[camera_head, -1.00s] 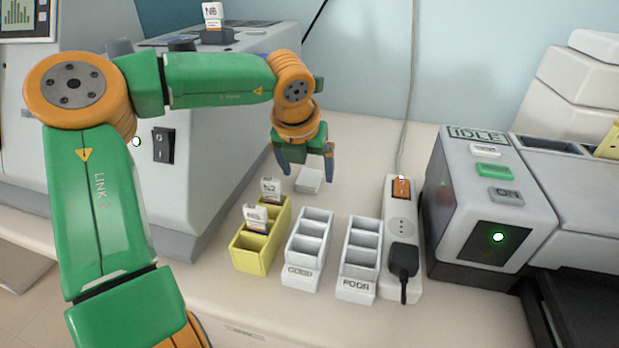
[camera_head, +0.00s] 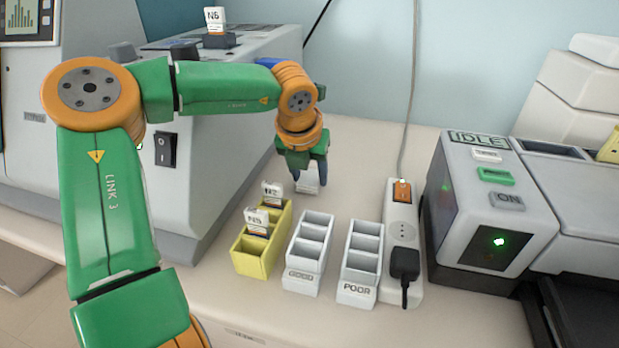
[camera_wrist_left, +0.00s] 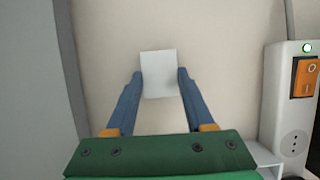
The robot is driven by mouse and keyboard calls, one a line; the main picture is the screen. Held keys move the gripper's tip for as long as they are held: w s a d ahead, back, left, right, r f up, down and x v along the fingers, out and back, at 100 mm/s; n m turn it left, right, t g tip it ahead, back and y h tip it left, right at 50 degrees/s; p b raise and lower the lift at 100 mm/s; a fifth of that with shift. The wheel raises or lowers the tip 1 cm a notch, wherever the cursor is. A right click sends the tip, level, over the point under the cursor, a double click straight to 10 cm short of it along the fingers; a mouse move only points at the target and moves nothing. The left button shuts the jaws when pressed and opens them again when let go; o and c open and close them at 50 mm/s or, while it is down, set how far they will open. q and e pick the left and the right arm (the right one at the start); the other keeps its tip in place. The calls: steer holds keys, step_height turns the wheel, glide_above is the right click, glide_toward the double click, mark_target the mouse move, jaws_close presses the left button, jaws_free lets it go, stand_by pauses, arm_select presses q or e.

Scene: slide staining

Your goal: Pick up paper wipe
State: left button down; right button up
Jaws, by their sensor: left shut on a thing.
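The paper wipe (camera_head: 308,181) is a small white block-like piece behind the slide racks. My left gripper (camera_head: 309,180) is shut on it, with a blue finger on each side, and partly covers it in the head view. In the left wrist view the wipe (camera_wrist_left: 160,74) shows as a pale rectangle between the two fingertips (camera_wrist_left: 160,82) of my gripper. I cannot tell whether it still touches the table. My right gripper is not in view.
In front stand a yellow rack (camera_head: 251,262) with labelled slides, a GOOD rack (camera_head: 302,281) and a POOR rack (camera_head: 357,292). A power strip (camera_head: 403,225) with a black plug lies to the right, beside the IDLE machine (camera_head: 480,205). A grey machine (camera_head: 215,170) stands left.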

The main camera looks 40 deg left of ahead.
arm_select(q)
steer(key=s+d+r+b, duration=0.2)
steer(key=s+d+r, duration=0.7)
steer(key=r, duration=0.3)
steer(key=shift+s+d+r, duration=0.15)
steer(key=shift+s, duration=0.65)
